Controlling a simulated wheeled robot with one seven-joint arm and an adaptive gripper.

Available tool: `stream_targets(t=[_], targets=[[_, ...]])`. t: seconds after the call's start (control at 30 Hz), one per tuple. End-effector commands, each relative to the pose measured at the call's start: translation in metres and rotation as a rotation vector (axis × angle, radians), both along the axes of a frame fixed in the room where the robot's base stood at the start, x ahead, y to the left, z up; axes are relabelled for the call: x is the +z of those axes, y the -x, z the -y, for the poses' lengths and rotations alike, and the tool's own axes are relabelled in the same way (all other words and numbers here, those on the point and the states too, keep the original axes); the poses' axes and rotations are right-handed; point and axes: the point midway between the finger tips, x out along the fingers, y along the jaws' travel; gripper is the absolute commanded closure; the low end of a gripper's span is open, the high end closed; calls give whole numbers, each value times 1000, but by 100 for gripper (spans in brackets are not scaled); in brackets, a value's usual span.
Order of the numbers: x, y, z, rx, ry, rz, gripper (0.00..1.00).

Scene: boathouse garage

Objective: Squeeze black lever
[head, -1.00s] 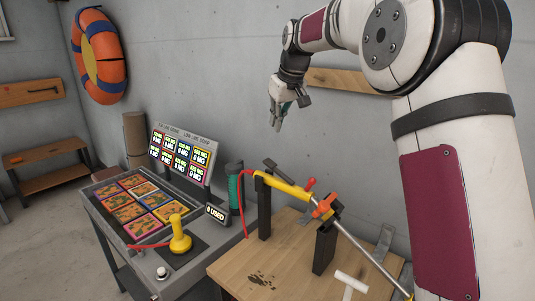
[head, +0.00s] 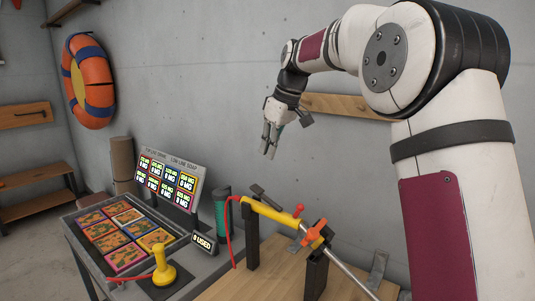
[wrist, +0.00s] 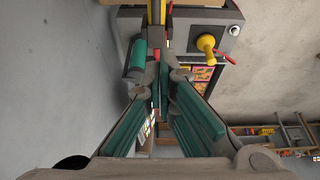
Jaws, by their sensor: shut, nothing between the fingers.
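A yellow wand (head: 274,212) with an orange fitting and a grey metal tube rests across two black posts on the wooden bench. A black lever (head: 266,195) sticks up at a slant from the wand's upper left part. My gripper (head: 268,156) hangs in the air above the lever, apart from it in the head view, with its fingers pointing down. In the wrist view my gripper (wrist: 163,80) has its teal-padded fingers shut with nothing between them. Part of the yellow wand shows at the top of the wrist view (wrist: 154,12); I cannot clearly pick out the lever there.
A grey console left of the bench carries coloured tiles, a sloped display (head: 172,180), a small sign reading "USED" (head: 204,242) and a yellow joystick-like handle (head: 163,267). A green cylinder (head: 222,212) and red hose stand near the wand. An orange life ring (head: 97,87) hangs on the wall.

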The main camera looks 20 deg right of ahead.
Motion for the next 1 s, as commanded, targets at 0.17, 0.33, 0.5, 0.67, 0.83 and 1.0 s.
stream_targets(t=[0.17,0.33,0.5,0.67,0.83,1.0], targets=[[-33,-8,-7,1,0,-5,100],[-65,-18,-14,1,-1,-5,100],[-90,-25,-19,0,-1,-4,100],[-104,-31,-22,1,0,-3,100],[-110,-33,-24,0,0,0,100],[-110,-33,-24,0,0,0,100]])
